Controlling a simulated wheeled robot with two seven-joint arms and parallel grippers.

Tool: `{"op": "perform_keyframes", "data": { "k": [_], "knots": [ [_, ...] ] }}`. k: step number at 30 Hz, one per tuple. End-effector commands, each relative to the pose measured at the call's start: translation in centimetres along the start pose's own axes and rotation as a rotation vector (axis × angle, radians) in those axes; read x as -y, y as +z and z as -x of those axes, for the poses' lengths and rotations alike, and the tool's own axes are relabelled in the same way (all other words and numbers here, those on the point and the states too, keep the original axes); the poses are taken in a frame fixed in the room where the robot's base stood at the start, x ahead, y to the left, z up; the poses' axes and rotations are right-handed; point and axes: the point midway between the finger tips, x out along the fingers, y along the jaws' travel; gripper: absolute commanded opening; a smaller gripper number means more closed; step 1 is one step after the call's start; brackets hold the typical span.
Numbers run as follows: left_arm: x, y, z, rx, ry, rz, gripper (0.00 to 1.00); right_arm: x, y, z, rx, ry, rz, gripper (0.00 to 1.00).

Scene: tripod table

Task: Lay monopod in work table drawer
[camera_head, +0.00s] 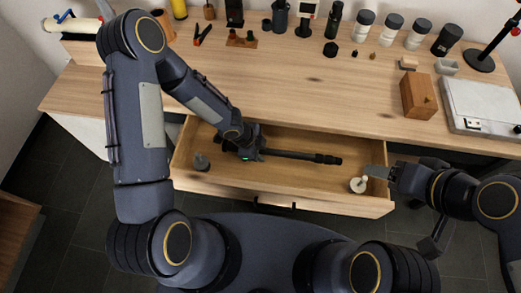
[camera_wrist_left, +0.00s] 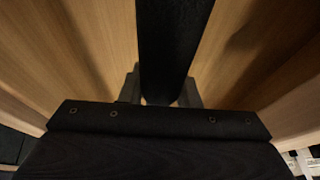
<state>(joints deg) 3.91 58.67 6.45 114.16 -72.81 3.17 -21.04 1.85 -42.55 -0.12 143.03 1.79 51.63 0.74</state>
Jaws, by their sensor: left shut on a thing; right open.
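The black monopod (camera_head: 302,156) lies lengthwise inside the open work table drawer (camera_head: 230,182). My left gripper (camera_head: 258,154) is down in the drawer and shut on the monopod near its left end. In the left wrist view the monopod (camera_wrist_left: 175,45) runs dark between my left fingers (camera_wrist_left: 160,90), with the wooden drawer around it. The part inside the gripper is hidden. My right gripper (camera_head: 378,172) is open at the drawer's right end, close to a small white round object (camera_head: 358,185). I cannot tell whether it touches that object.
A small grey object (camera_head: 202,162) sits at the drawer's left end. The work table top (camera_head: 300,100) above is clear in the middle. Bottles, jars and tools line its back. A wooden block (camera_head: 418,96) and a white device (camera_head: 480,105) stand at the right.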

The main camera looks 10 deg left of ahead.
Motion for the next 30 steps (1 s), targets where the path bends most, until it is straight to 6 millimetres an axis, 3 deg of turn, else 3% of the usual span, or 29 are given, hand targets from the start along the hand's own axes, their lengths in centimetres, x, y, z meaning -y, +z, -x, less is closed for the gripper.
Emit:
{"op": "perform_keyframes", "data": {
  "k": [3,12,26,27,30],
  "knots": [
    [-0.2,0.6,-1.5,-0.001,-0.001,-0.002,0.0,-0.6,0.7,-1.3,0.0,0.0,0.0,0.62],
    [-0.4,1.3,-3.5,-0.002,-0.001,-0.001,0.0,-1.3,1.5,-2.9,0.0,0.0,0.0,0.62],
    [-0.5,1.5,-3.8,-0.002,-0.001,-0.002,0.0,-1.5,1.6,-3.2,0.0,0.0,0.0,0.62],
    [-0.5,1.5,-3.8,-0.002,-0.001,-0.002,0.32,-1.5,1.6,-3.2,0.0,0.0,0.0,0.62],
    [-0.5,1.5,-3.8,-0.001,-0.001,-0.002,0.45,-1.5,1.6,-3.2,0.0,0.0,0.0,0.62]
  ]
}}
